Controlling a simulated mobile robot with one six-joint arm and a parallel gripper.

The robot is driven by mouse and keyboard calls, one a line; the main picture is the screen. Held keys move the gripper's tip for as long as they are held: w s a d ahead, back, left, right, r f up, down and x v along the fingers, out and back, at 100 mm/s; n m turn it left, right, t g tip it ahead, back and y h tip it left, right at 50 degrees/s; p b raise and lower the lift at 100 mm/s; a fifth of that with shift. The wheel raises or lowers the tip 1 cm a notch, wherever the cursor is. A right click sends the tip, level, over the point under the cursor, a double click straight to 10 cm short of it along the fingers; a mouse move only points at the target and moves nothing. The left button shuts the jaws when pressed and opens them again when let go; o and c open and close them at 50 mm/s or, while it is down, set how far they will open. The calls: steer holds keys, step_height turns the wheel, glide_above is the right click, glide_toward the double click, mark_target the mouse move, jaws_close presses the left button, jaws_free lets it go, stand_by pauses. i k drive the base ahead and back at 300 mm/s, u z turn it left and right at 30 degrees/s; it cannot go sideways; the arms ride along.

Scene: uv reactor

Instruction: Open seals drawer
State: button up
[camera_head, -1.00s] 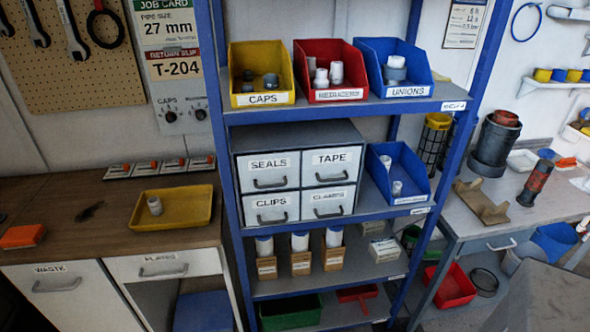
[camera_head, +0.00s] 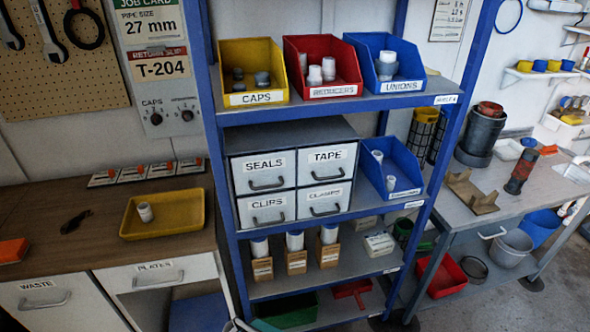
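The seals drawer (camera_head: 248,174) is the upper left of a white drawer unit (camera_head: 288,137) on the middle shelf of a blue rack. It has a printed SEALS label and a dark grey bar handle (camera_head: 267,184). Its front is flush with the other fronts, so it is shut. The tape drawer (camera_head: 327,166) is to its right, the clips drawer (camera_head: 266,210) below it, and the clamps drawer (camera_head: 325,199) diagonally below. All look shut. My gripper is not recognisable in the view, and nothing covers the drawer fronts.
A blue upright (camera_head: 219,170) stands just left of the drawers. A blue bin (camera_head: 399,160) stands right of them. Labelled yellow (camera_head: 254,99), red and blue bins fill the shelf above. A wooden-topped bench (camera_head: 60,250) with a yellow tray (camera_head: 180,226) is at left.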

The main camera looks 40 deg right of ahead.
mark_target(257, 172)
steer(key=z, duration=0.75)
steer(key=k, duration=1)
steer(key=u, duration=0.05)
steer(key=i, duration=0.85)
steer(key=z, duration=0.05)
